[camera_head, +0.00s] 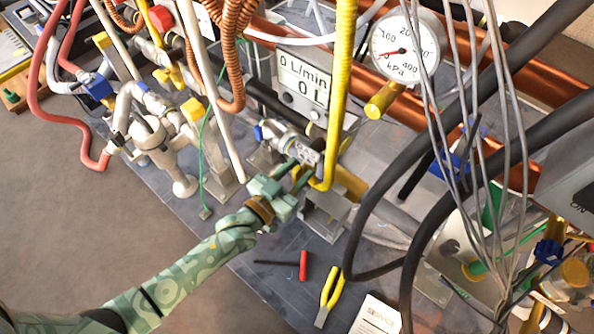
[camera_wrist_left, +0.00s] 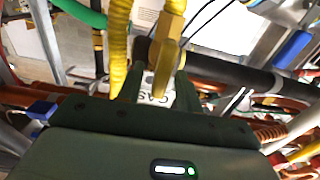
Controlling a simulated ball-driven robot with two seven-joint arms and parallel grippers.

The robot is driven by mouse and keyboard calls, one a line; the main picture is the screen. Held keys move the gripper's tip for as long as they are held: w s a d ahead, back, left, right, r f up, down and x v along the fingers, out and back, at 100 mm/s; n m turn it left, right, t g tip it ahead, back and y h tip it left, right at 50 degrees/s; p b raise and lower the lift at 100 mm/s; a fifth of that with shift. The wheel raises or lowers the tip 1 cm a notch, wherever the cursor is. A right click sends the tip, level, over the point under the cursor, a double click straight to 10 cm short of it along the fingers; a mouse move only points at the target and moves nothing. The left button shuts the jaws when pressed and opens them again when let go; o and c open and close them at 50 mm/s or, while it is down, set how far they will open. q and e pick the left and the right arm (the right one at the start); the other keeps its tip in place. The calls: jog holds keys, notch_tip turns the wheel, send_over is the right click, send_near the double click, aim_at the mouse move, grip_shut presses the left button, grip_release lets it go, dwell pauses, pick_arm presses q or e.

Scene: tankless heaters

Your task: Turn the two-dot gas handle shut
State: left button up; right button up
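A grey valve block with a small label (camera_head: 308,154) sits on the yellow gas pipe in the middle of the head view. In the left wrist view a white label reading "GAS" (camera_wrist_left: 157,97) lies between my fingers. A brass-yellow handle-like bar (camera_wrist_left: 166,62) stands just beyond it. My left gripper (camera_head: 292,172) reaches up to the valve block; it also shows in the left wrist view (camera_wrist_left: 160,92), with fingers apart on either side of the label and bar. I cannot make out any dots. Contact is unclear. My right gripper is not in view.
Yellow gas hose (camera_head: 341,90), a flow display (camera_head: 303,82) and a pressure gauge (camera_head: 406,47) crowd the area. Thick black hoses (camera_head: 412,160) hang to the right.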

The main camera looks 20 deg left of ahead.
pick_arm(q)
grip_shut()
